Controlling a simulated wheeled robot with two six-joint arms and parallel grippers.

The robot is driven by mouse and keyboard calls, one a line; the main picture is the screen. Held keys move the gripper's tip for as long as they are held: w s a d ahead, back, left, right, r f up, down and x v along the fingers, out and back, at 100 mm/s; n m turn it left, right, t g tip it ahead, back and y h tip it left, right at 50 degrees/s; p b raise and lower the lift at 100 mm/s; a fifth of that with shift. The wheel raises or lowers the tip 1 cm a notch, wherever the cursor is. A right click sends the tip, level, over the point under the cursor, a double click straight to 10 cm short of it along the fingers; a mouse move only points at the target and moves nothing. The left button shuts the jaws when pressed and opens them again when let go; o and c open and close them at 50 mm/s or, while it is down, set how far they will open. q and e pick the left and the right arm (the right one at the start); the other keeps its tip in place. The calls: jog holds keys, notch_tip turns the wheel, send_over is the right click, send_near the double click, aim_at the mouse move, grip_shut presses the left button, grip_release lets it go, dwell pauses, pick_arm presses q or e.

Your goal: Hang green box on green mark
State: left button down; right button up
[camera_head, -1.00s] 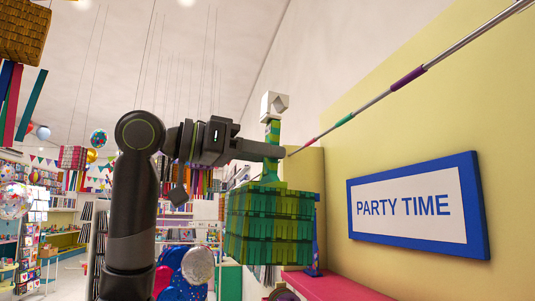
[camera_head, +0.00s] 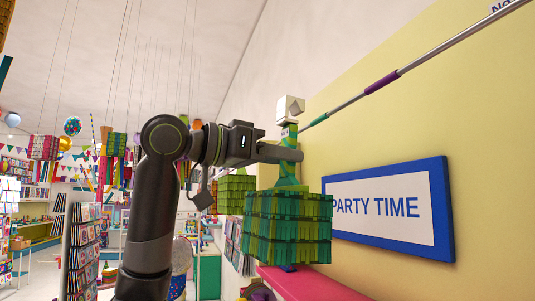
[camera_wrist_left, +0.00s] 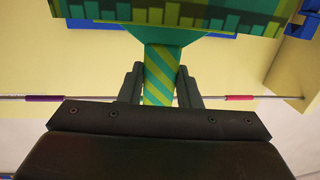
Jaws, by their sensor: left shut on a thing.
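The green box (camera_head: 288,228) is a fringed block hanging under a green and yellow striped stem with a white block (camera_head: 290,107) at its top. My left gripper (camera_head: 284,153) is shut on the striped stem, which also shows between the fingers in the wrist view (camera_wrist_left: 160,75). The box's edge shows at the top of that view (camera_wrist_left: 175,14). The green mark (camera_head: 317,120) is a short band on the slanting metal rod (camera_head: 440,52), just right of the white block. I cannot tell whether block and rod touch. My right gripper is out of view.
A purple band (camera_head: 381,83) sits farther right on the rod. A yellow wall with a blue-framed PARTY TIME sign (camera_head: 390,207) stands at the right, above a pink ledge (camera_head: 310,285). Another green box (camera_head: 236,190) hangs behind. Shop shelves fill the left background.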

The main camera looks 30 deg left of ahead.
pick_arm(q)
jog(key=shift+w+d, duration=0.4)
jog(key=shift+d, duration=0.05)
jog(key=shift+w+d, duration=0.25)
jog(key=shift+w, duration=0.05)
dwell(0.3)
